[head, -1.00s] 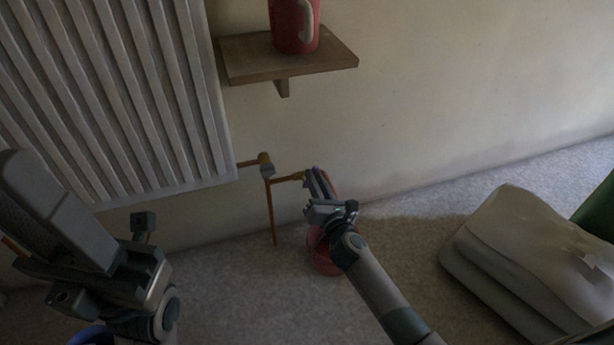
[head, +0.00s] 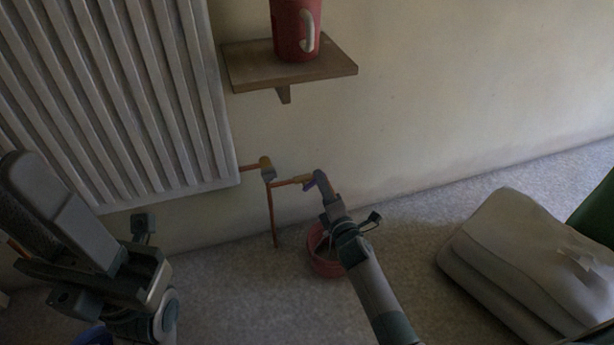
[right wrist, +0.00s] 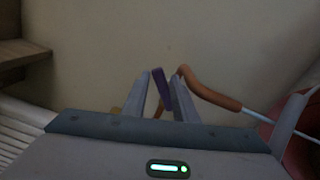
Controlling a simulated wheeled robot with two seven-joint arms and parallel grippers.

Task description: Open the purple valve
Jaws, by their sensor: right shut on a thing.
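The purple valve (head: 310,183) is a small purple lever at the end of the copper pipe beside the radiator, low on the wall. My right gripper (head: 319,179) is at it, and its jaws hide part of the lever in the head view. In the right wrist view the purple lever (right wrist: 162,88) stands between the two fingers of my right gripper (right wrist: 162,92), which are shut on it. My left gripper is at the left of the head view, mostly seen as its arm and wrist (head: 100,270); its fingertips cannot be made out.
A white radiator (head: 120,100) hangs left of the valve. A wooden shelf (head: 330,72) with a red mug (head: 294,30) is above. A red bucket (head: 322,262) stands on the floor below. Stacked pale bags (head: 520,250) lie at the right.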

